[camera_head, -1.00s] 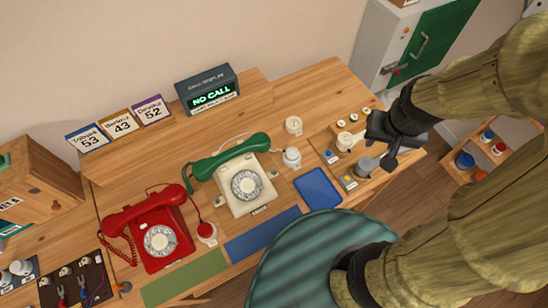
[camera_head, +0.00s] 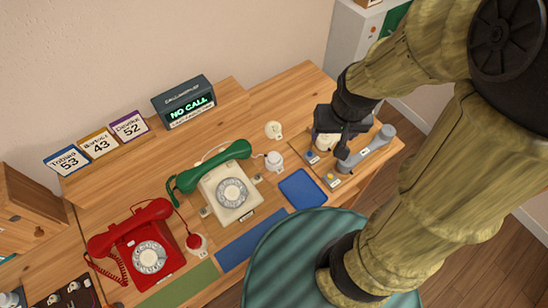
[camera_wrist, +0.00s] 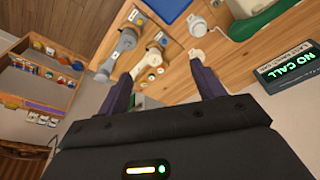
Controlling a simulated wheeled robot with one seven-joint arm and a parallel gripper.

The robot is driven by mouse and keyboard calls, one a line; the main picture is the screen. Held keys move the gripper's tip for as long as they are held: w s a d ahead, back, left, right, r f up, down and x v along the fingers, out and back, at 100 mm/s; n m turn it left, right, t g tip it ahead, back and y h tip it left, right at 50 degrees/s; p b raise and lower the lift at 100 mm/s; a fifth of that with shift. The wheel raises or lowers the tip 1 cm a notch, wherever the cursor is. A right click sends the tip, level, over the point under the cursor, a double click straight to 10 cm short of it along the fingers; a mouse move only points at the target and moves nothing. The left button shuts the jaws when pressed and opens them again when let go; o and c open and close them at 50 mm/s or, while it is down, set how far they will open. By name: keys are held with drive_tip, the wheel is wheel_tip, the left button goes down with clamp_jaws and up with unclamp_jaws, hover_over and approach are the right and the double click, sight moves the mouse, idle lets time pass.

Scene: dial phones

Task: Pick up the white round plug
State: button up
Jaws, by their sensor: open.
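A white round plug (camera_head: 274,161) sits on the desk at the right of the cream phone (camera_head: 231,191), at the end of a pale cord. A similar white round piece appears near the top of the wrist view (camera_wrist: 197,25). My gripper (camera_head: 343,148) is over the desk's right end, to the right of the plug and apart from it. In the wrist view, its two dark fingers (camera_wrist: 162,85) are spread, with nothing held between them. A cream fitting (camera_wrist: 150,62) lies beyond the fingers and is partly covered by my gripper in the head view.
A grey fitting (camera_head: 372,150) stands close beside my gripper. A cream round disc (camera_head: 273,130) lies behind the plug. A blue tray (camera_head: 302,188) lies in front of it. The red phone (camera_head: 147,250) and call display (camera_head: 184,102) stand farther left.

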drive_tip(key=w+a+f+m+b, duration=0.3)
drive_tip(key=w+a+f+b, duration=0.2)
drive_tip(key=w+a+f, duration=0.5)
drive_tip(key=a+f, duration=0.2)
drive_tip(key=a, duration=0.2)
drive_tip(key=shift+f+g, duration=0.35)
drive_tip(key=shift+g, duration=0.05)
drive_tip(key=shift+f, duration=0.1)
hover_over(274, 156)
drive_tip(key=f, duration=1.1)
drive_tip(key=shift+s+a+f+b, duration=0.1)
drive_tip(key=shift+s+f+b, duration=0.1)
drive_tip(key=shift+f+b, duration=0.2)
drive_tip(key=shift+f, duration=0.1)
drive_tip(key=shift+w+f+p, duration=0.1)
drive_tip(key=shift+f+p, duration=0.35)
drive_tip(key=shift+f, duration=2.1)
